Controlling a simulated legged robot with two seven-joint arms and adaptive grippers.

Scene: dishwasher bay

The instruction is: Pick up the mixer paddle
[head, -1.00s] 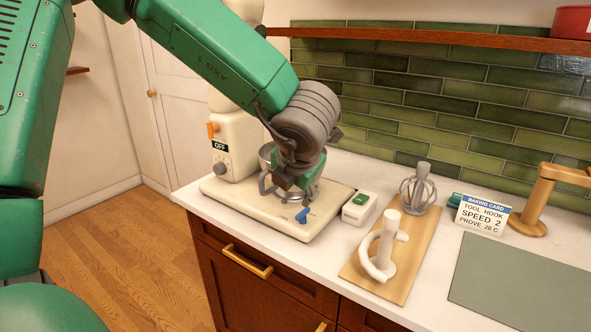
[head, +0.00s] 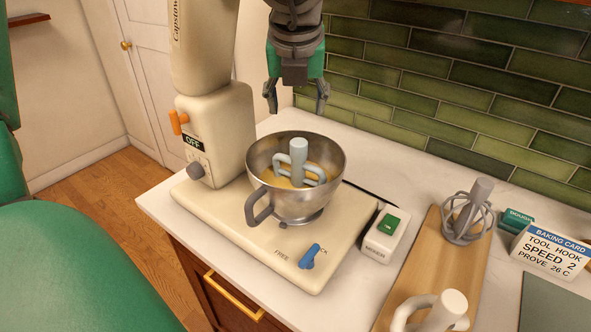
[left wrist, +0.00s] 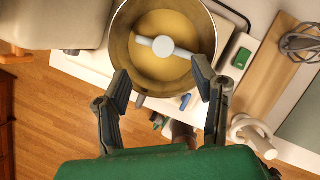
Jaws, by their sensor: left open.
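The mixer paddle (head: 298,160) is pale grey, with an upright shaft and a looped frame. It sits in the steel mixing bowl (head: 326,208), partly sunk in yellowish batter (head: 322,172). In the left wrist view the paddle (left wrist: 163,46) shows from above, its shaft near the bowl's middle. My left gripper (head: 296,104) is open and empty, fingers pointing down, above the bowl's far side and clear of the paddle. In the left wrist view the gripper's fingers (left wrist: 163,82) stand apart near the bowl's rim. My right gripper is not in view.
A wooden board (head: 432,262) at right holds a wire whisk (head: 466,215) and a white hook (head: 440,312). A green-buttoned box (head: 385,238) and a baking card (head: 550,250) stand nearby.

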